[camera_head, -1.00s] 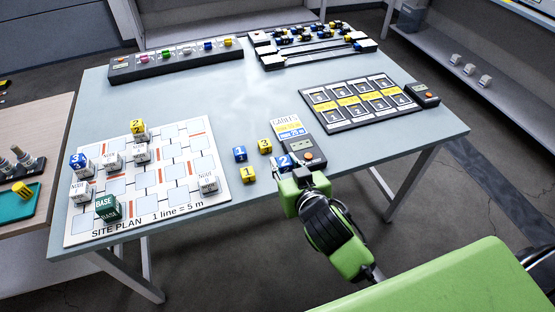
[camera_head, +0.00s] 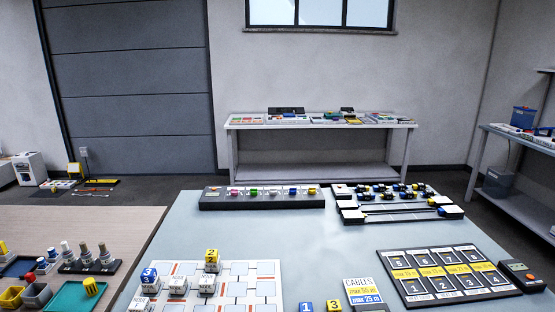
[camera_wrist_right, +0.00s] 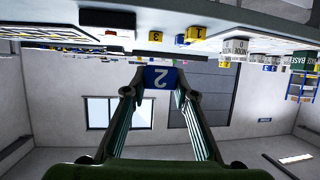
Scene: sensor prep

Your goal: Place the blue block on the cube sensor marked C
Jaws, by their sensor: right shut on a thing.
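My right gripper (camera_wrist_right: 157,92) is shut on a blue block marked 2 (camera_wrist_right: 160,75) in the right wrist view, which is upside down. The block is apart from the table top. In the head view neither gripper shows. White cube sensors (camera_head: 178,285) stand on the site plan (camera_head: 240,283); their letters are too small to read, so I cannot tell which is C. A blue block marked 3 (camera_head: 149,275) and a yellow block marked 2 (camera_head: 211,255) sit on top of two of them. A white cube (camera_wrist_right: 235,47) and the green base cube (camera_wrist_right: 303,61) show in the wrist view.
A blue block marked 1 (camera_head: 305,307) and a yellow block marked 3 (camera_head: 333,305) stand right of the plan. Beyond are a cables card (camera_head: 361,290), a black slotted board (camera_head: 440,273) and a rack (camera_head: 262,202). The table (camera_head: 290,228) is clear between rack and plan.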

